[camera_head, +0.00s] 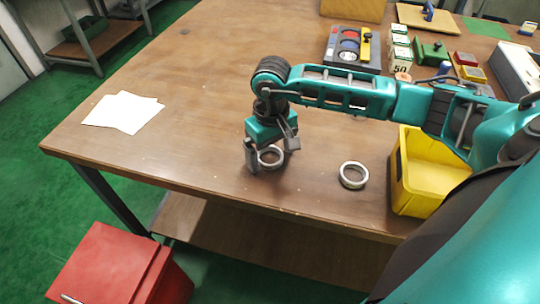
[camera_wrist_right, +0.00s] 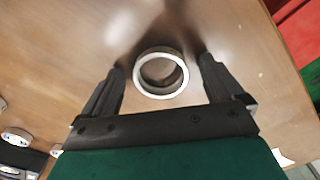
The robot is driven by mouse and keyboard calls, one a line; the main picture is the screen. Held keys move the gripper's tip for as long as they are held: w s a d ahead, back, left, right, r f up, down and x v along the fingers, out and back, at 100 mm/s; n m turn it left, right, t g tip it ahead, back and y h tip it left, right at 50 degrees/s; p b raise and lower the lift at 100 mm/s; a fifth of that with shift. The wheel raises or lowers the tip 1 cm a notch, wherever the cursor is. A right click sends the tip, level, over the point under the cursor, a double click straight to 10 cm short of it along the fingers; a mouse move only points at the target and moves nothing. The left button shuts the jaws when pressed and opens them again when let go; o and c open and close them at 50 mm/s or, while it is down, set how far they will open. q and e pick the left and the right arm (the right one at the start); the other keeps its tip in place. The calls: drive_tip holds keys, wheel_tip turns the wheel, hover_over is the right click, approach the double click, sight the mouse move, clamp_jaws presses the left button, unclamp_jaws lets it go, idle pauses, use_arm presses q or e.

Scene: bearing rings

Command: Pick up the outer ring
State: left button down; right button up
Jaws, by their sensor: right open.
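Two grey metal rings lie flat on the brown table. One ring (camera_head: 270,167) is under my right gripper (camera_head: 271,156), near the table's front edge. In the right wrist view this ring (camera_wrist_right: 161,95) sits between the two spread fingers of the right gripper (camera_wrist_right: 162,67), with a gap on each side. The gripper is open and empty and points down over it. The other ring (camera_head: 353,186) lies to the right, clear of the gripper. I cannot tell for sure which is the outer ring. My left gripper is out of view.
A yellow bin (camera_head: 398,187) stands right of the second ring. White paper sheets (camera_head: 122,112) lie at the left. Boxes and a tray of parts (camera_head: 336,60) stand at the back right. A red cabinet (camera_head: 110,262) is below the front edge. The table's left middle is clear.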

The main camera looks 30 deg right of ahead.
drive_tip(key=shift+c, duration=0.4)
drive_tip(key=c, duration=1.1)
drive_tip(key=shift+r, duration=0.2)
